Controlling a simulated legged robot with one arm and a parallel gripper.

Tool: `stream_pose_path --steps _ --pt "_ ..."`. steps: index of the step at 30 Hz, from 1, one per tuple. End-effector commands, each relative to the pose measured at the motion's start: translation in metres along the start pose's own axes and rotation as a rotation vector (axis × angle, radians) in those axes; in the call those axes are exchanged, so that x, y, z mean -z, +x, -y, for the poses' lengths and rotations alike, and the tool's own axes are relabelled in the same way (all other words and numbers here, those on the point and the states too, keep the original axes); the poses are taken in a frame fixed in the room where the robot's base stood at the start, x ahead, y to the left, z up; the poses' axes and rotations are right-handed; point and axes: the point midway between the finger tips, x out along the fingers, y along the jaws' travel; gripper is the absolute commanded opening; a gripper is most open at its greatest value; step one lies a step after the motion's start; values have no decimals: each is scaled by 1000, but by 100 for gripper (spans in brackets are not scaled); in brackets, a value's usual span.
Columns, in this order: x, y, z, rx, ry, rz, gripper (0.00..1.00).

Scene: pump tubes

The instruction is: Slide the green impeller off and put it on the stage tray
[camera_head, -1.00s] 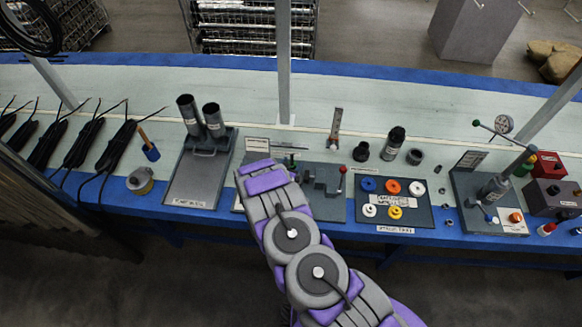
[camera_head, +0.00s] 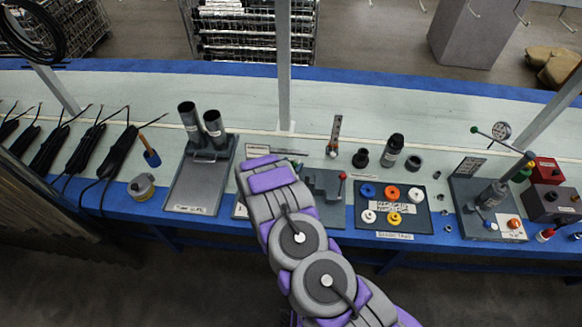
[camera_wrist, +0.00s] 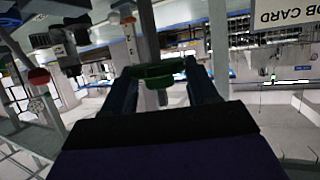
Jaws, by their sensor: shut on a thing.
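The green impeller (camera_wrist: 160,72) is between the fingers of my gripper (camera_wrist: 160,82) in the wrist view, and the gripper is shut on it. A pale upright shaft shows just behind and below the impeller; I cannot tell whether the impeller still sits around it. The stage tray (camera_head: 422,224) is a dark flat tray to the right of my arm, holding blue, orange, white and yellow rings around a white label.
A red-knobbed lever (camera_head: 342,176) stands between my arm and the tray. Dark cylinders (camera_head: 392,150) stand behind the tray, and a gauge press (camera_head: 490,195) is to its right. A tray with two upright tubes (camera_head: 200,180) is left of my arm.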

Motion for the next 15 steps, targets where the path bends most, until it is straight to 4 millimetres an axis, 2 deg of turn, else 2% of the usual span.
stream_pose_path --steps 15 --pt "22 -9 0 0 -1 0 15"
